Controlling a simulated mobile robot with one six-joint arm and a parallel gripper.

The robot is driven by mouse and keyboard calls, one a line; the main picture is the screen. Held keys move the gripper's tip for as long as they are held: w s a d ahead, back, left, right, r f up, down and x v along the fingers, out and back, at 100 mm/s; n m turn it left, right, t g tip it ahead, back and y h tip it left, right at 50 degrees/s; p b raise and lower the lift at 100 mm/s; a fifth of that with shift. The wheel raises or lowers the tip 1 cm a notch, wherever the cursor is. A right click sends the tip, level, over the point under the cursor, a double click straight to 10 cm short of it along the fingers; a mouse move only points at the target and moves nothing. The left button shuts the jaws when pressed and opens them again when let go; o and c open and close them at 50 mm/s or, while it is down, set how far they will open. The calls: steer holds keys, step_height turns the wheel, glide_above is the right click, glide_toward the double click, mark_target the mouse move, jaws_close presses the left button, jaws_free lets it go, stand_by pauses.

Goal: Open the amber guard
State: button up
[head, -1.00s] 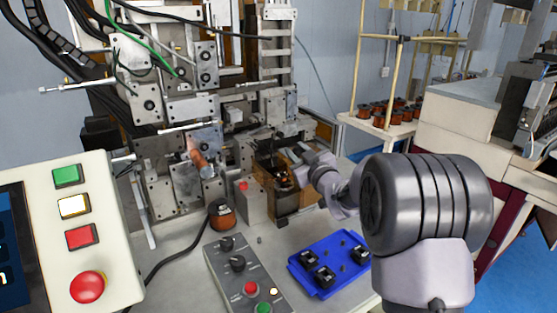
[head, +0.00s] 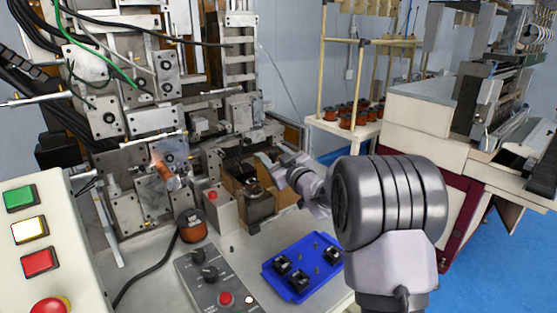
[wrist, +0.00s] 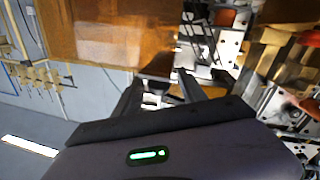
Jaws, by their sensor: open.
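The amber guard (wrist: 110,35) is a brown, see-through panel filling the upper left of the wrist view, close beyond my fingers. In the head view amber-brown surfaces (head: 232,186) show low on the winder, partly hidden by my gripper. I cannot tell how far the guard stands open. My gripper (wrist: 160,86) is open, its two dark fingers apart with nothing seen held between them. In the head view my gripper (head: 268,163) is at the right side of the winder's front, by the amber surfaces. Whether a finger touches the guard is unclear.
The winder's metal plates and rods (head: 150,125) stand left of my gripper. A blue tray (head: 300,262) with black parts, a grey control box (head: 208,275) and a copper spool (head: 191,226) lie on the bench. A button panel (head: 40,235) stands at the left.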

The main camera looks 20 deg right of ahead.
steer(key=s+d+p, duration=0.2)
steer(key=s, duration=1.5)
steer(key=shift+d, duration=0.35)
steer(key=s+a+f+m+g, duration=0.1)
steer(key=s+a+m+g, duration=0.4)
steer(key=s, duration=1)
steer(key=s+a+f+m+g, duration=0.2)
steer(key=s+a+m+g, duration=0.3)
steer(key=s+a, duration=0.7)
steer(key=s+g, duration=0.2)
steer(key=s, duration=0.1)
steer(key=shift+a+h, duration=0.2)
steer(key=shift+h, duration=0.2)
